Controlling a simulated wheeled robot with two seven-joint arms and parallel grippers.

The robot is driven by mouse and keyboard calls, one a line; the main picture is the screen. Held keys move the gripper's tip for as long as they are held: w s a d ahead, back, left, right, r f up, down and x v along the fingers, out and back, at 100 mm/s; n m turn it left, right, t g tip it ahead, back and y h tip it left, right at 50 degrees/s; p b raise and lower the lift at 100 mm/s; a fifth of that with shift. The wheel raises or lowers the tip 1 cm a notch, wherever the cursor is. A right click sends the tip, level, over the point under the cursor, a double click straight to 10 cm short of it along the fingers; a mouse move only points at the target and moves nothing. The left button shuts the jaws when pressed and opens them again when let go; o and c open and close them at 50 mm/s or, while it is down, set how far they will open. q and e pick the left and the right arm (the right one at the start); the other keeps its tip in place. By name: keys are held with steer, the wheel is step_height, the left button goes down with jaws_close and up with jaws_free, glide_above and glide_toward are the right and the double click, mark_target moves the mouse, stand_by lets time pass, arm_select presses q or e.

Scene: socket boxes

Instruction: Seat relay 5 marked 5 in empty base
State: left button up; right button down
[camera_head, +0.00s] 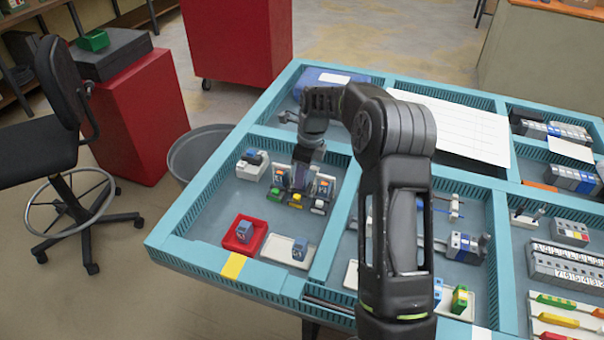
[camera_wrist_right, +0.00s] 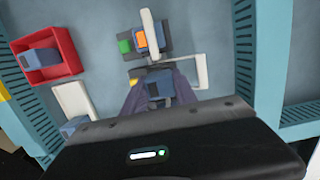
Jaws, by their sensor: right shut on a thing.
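A row of relay bases (camera_head: 296,199) with green, yellow and white front tabs stands in the left compartment of the blue-framed table. Relays with orange faces show at both sides of my right gripper (camera_head: 299,178). The right gripper is over the middle of the row, pointing down. In the wrist view its fingers (camera_wrist_right: 158,88) are shut on a dark blue relay (camera_wrist_right: 157,82). Beside it is another relay with an orange face (camera_wrist_right: 141,39) and a white lever (camera_wrist_right: 151,28). The held relay's mark is unreadable, and its underside and the base below are hidden. My left gripper is not in view.
A red tray (camera_head: 258,237) and a white tray (camera_head: 275,249) in front of the row each hold a blue relay. A white block with a blue relay (camera_head: 253,157) stands at back left. Blue dividers (camera_head: 337,205) bound the compartment; its left floor is clear.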

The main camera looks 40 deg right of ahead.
steer(key=shift+f+b, duration=0.3)
steer(key=shift+f, duration=0.35)
steer(key=c, duration=0.9)
jaws_free()
steer(key=shift+c, duration=0.9)
steer(key=o, duration=0.4)
steer(key=shift+f, duration=0.1)
steer(key=shift+a, duration=0.15)
